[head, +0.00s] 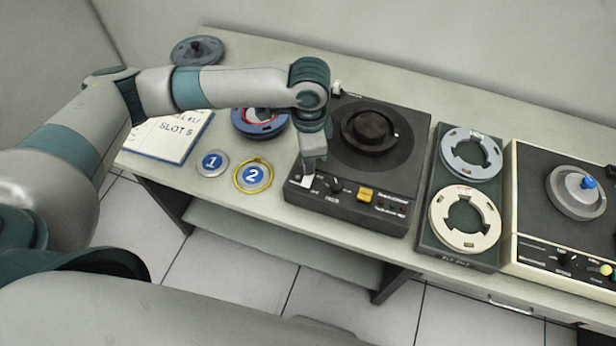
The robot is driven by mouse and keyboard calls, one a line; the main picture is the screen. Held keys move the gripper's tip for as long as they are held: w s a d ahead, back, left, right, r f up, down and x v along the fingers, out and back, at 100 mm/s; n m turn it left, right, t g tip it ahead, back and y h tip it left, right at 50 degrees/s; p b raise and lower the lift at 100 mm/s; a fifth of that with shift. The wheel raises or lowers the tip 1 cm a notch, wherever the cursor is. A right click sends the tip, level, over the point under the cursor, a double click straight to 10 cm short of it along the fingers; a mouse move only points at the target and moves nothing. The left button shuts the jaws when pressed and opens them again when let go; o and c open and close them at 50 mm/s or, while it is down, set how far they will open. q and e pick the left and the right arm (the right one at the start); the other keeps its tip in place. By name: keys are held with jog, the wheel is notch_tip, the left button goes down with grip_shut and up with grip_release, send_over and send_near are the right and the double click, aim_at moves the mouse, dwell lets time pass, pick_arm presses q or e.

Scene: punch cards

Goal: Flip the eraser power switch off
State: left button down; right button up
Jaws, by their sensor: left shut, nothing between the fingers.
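The eraser (373,165) is a dark box with a round black spindle on top, standing mid-table. Its front panel carries a black knob (337,185), a yellow button (366,195) and small red and green lights. A small white switch (308,181) sits at the panel's left end. My left gripper (310,172) is shut and empty, pointing down at this switch and partly covering it. I cannot tell whether it touches the switch, nor which way the switch is set. My right gripper is not in view.
Left of the eraser are a blue reel (247,124), discs marked 1 (212,163) and 2 (253,176), and a "SLOT 5" pad (170,136). Right are a rack (432,222) with two reels and a tape deck (530,215). A grey reel (197,50) lies at the back left.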

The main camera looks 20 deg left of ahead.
pick_arm(q)
jog(key=shift+f, duration=1.1)
dwell(0.9)
jog(key=shift+s, duration=0.1)
notch_tip(320, 180, up, 7)
jog(key=p, duration=0.8)
dwell(0.4)
dwell(0.5)
